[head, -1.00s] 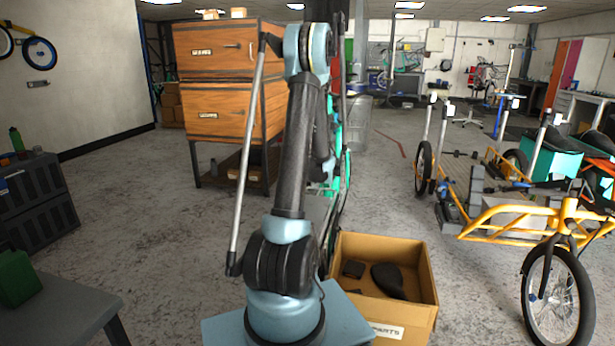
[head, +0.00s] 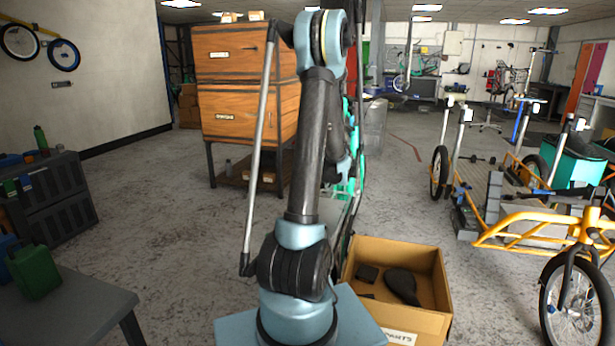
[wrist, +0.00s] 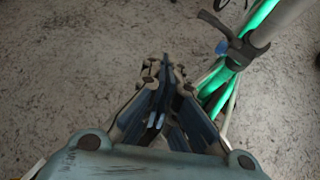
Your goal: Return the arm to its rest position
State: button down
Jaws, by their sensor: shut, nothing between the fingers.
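My arm (head: 312,145) rises from its mount at the bottom centre of the head view and bends over at the top of the picture. My gripper (wrist: 168,72) shows in the wrist view, pointing down over bare concrete floor. Its fingers are together with nothing between them.
A cardboard parts box (head: 440,290) stands right of my arm's mount. A yellow cargo bike (head: 530,225) stands at the right. A wooden drawer cabinet (head: 235,110) is behind, left of the arm. A grey table (head: 75,305) is at the lower left. Open floor lies between.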

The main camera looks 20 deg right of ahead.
jog(key=shift+a, duration=0.1)
jog(key=s+a+r+n+g+y, duration=0.1)
jog(key=s+a+r+n+g, duration=0.1)
jog(key=s+a+n, duration=0.5)
jog(key=s+a+r+n+g, duration=0.1)
jog(key=s+a+r+n, duration=0.15)
jog(key=a+n, duration=0.45)
jog(key=s+a+r+n+g+y, duration=0.15)
jog(key=s+a+n, duration=0.4)
jog(key=a, duration=0.55)
jog(key=s+a+f+n+g, duration=0.1)
jog(key=s+a+n, duration=0.1)
jog(key=s+n, duration=0.4)
jog(key=s+a+f+n+g+h, duration=0.1)
jog(key=s+a+f+n+g, duration=0.1)
jog(key=s+n, duration=0.4)
jog(key=s+a+f+n+g+h, duration=0.1)
jog(key=s+n, duration=0.5)
jog(key=s, duration=0.8)
jog(key=shift+s+a+f+g, duration=0.2)
jog(key=shift+a+f+g, duration=0.25)
jog(key=shift+a, duration=0.55)
jog(key=shift+f+n, duration=0.1)
jog(key=shift+n, duration=0.15)
